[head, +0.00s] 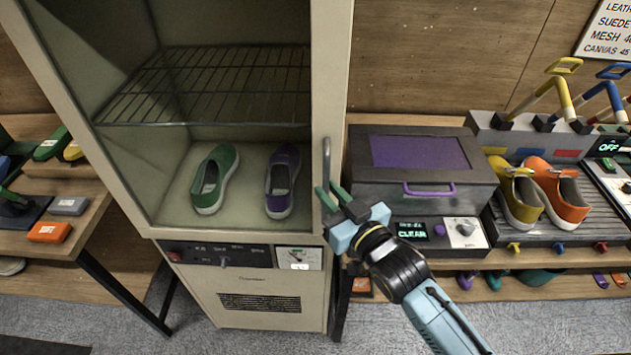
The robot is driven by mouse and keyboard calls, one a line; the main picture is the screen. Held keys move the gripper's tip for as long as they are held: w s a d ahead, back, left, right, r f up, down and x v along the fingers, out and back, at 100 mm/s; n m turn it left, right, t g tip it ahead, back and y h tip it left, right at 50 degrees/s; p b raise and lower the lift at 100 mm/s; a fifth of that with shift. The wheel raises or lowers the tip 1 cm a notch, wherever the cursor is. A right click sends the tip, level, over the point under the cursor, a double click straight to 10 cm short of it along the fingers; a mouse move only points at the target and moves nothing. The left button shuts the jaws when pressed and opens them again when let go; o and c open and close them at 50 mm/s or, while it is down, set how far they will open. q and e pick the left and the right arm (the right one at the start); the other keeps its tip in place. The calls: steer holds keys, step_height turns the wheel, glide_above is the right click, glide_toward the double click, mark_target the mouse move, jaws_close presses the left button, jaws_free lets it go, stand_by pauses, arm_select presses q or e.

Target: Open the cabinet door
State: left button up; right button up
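The tall cream cabinet (262,318) stands left of centre, with a wire rack (215,85) inside. Its framed door (328,60) looks shut, and the inside shows through the large pane. A green shoe (214,180) and a purple shoe (283,182) stand on its floor. The vertical metal handle (326,160) is on the door's right edge. My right gripper (327,189) is at the handle's lower end, its two green fingers apart. The handle's lower end shows close to the fingertips; I cannot tell whether they touch it.
A grey box with a purple lid window (418,153) stands on the bench close right of the cabinet. Yellow (518,199) and orange (562,195) shoes stand farther right. A wooden table (75,222) with small items is at left. Grey floor is clear in front.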

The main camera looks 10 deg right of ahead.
steer(key=shift+x, duration=0.95)
steer(key=shift+s, duration=0.1)
jaws_close()
steer(key=shift+a, duration=0.1)
